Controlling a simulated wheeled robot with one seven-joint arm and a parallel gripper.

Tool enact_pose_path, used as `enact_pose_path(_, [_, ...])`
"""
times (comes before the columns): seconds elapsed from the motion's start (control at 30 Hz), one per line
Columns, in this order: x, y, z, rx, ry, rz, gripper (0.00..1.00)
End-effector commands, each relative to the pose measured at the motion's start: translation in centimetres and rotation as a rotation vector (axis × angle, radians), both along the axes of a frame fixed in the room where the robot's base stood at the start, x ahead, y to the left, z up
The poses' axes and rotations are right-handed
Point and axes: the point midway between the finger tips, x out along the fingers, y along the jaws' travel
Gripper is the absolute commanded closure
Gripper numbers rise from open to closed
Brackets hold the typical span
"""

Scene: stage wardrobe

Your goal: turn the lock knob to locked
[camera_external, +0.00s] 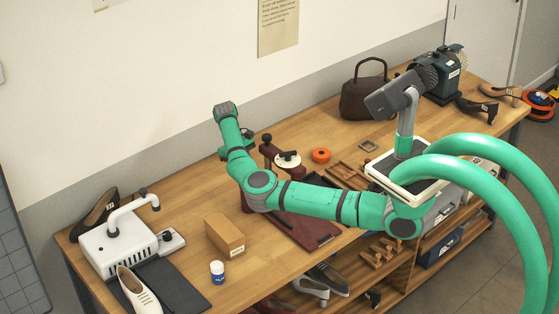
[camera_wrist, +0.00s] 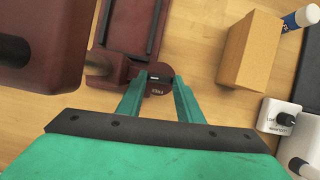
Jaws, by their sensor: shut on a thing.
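A small dark lock knob (camera_wrist: 160,74) with a short white mark sits on a round end of the maroon press in the wrist view. The word FREE shows beside it on the maroon surface. My gripper (camera_wrist: 158,80) has its two green fingers closed in on the knob, one on each side. The maroon press (camera_external: 318,232) stands mid-table in the external view, and its base plate (camera_wrist: 128,35) shows in the wrist view. In the external view my green arm covers the knob and the gripper. Any other label on the knob is hidden.
A cardboard box (camera_wrist: 250,48) stands right of the press, with a small white-and-blue bottle (camera_wrist: 298,20) beyond. A white control box with a black dial (camera_wrist: 280,116) is farther right. The press's upper maroon part (camera_wrist: 45,45) rises close at left. Wood is bare between press and box.

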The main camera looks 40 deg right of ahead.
Motion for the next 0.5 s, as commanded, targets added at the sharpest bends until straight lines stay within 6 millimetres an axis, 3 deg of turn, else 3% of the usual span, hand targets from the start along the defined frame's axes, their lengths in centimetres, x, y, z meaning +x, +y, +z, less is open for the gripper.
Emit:
enact_pose_path(0.2, [0.01,0.05,0.05,0.000,-0.001,0.001,0.90])
enact_pose_path(0.23, [0.01,0.05,0.05,0.000,-0.001,0.001,0.60])
enact_pose_path(0.27, [0.01,0.05,0.05,0.000,-0.001,0.001,0.53])
enact_pose_path(0.3, [0.00,0.05,0.04,0.000,-0.001,0.001,0.48])
enact_pose_path(0.5, [-0.01,0.04,0.01,0.000,0.000,0.002,0.48])
